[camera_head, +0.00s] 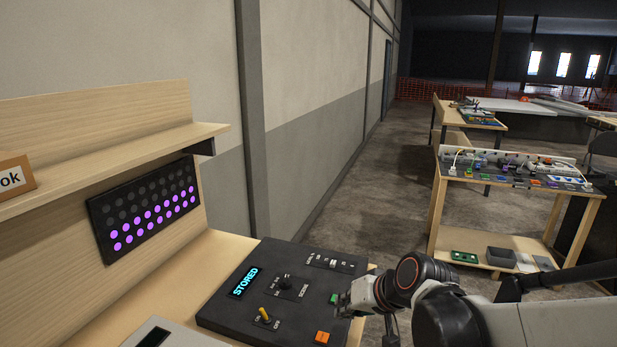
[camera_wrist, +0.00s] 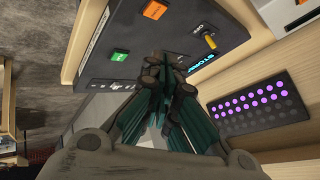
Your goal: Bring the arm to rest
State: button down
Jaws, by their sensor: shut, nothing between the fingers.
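My gripper (camera_head: 345,303) is at the right edge of the dark console (camera_head: 222,305) in the head view, close to a green button (camera_head: 334,298). In the wrist view my gripper (camera_wrist: 152,72) is shut and empty, with its fingertips in front of the console (camera_wrist: 185,20). I cannot tell whether it touches the console. The console display (camera_head: 244,283) reads "STORED". The console also has an orange button (camera_head: 322,337), a yellow-tipped toggle (camera_head: 265,314), a dark knob (camera_head: 285,283) and small switches (camera_head: 331,262). The LED panel (camera_head: 146,210) shows purple lights in its lower rows.
A wooden shelf (camera_head: 110,160) overhangs the LED panel. A light grey device (camera_head: 160,335) lies at the bottom left. A wall (camera_head: 300,100) stands behind the bench. A second workbench (camera_head: 510,180) with electronics stands at right, with bare floor between.

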jog(key=s+d+r+h, duration=0.2)
jog(key=s+d, duration=0.4)
jog(key=s, duration=0.2)
jog(key=s+d+r+h, duration=0.3)
jog(key=s+d, duration=0.3)
jog(key=s, duration=0.3)
jog(key=shift+s+r+t, duration=0.15)
jog(key=shift+s+t, duration=0.05)
jog(key=shift+t, duration=0.1)
